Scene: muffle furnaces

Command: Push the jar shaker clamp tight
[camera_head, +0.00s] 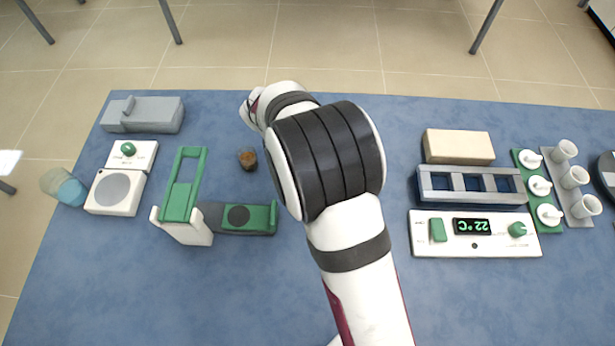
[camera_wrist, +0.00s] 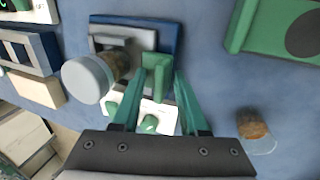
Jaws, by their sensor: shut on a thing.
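In the wrist view the jar shaker (camera_wrist: 172,40) has a dark blue base, a grey platform and a white front panel (camera_wrist: 158,120) with green knobs. A jar (camera_wrist: 88,80) with a pale round lid and brownish contents lies at the platform's left side. The green clamp (camera_wrist: 156,70) stands beside the jar, to its right. My gripper (camera_wrist: 158,84) has its two teal fingers on either side of the clamp and is shut on it. In the head view my arm hides the gripper, the shaker and the clamp.
A small brown-topped jar (camera_head: 248,160) stands left of my arm. Further left is a green and white device (camera_head: 186,200). A block rack (camera_head: 472,184) and a control box reading 22 °C (camera_head: 474,244) are at right. The front of the blue table is mostly free.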

